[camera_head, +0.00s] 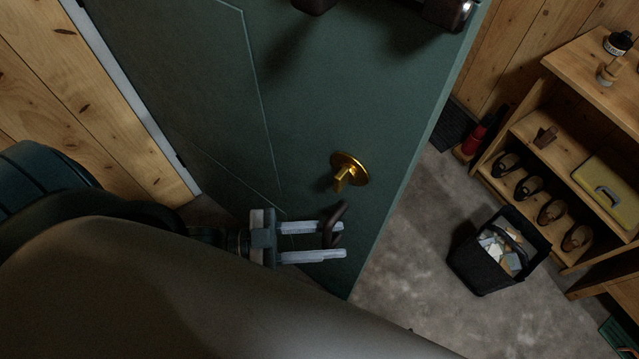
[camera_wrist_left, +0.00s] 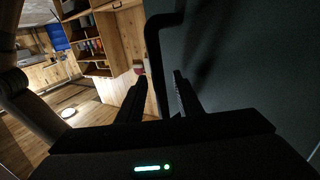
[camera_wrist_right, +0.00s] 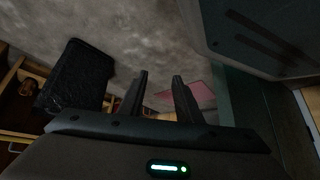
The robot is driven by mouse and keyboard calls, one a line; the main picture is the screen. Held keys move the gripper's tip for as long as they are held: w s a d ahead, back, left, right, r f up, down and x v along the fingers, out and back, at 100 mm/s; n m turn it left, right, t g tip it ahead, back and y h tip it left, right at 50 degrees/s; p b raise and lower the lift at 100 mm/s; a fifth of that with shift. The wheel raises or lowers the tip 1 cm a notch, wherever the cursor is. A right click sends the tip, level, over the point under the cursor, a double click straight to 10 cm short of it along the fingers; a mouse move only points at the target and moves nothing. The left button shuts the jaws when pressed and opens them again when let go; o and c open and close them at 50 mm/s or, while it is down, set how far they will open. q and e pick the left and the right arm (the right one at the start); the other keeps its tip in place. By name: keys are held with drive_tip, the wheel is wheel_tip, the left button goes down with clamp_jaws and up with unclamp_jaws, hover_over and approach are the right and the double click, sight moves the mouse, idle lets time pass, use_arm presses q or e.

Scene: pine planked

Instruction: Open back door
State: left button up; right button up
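The green door (camera_head: 300,110) fills the middle of the head view, with a pale frame strip (camera_head: 140,100) on its left. Its right edge stands free, with floor showing beyond it. A brass turn-piece on a round plate (camera_head: 350,168) sits on the door face. Below it is a dark lever handle (camera_head: 336,222). My left gripper (camera_head: 343,240) is at this handle, fingers apart. In the left wrist view a dark handle bar (camera_wrist_left: 153,55) reaches between the fingers; contact cannot be told. My right gripper (camera_wrist_right: 162,78) is open and empty, seen only in its wrist view.
A black bin (camera_head: 480,265) with papers stands on the grey floor right of the door. A wooden shelf (camera_head: 555,160) with shoes and a yellow case (camera_head: 610,190) is at the right. A red extinguisher-like object (camera_head: 474,140) stands by the wall. Floor between door and bin is clear.

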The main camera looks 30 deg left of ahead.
use_arm(q)
drive_tip(key=shift+a, duration=0.1)
use_arm(e)
drive_tip(key=shift+a, duration=0.2)
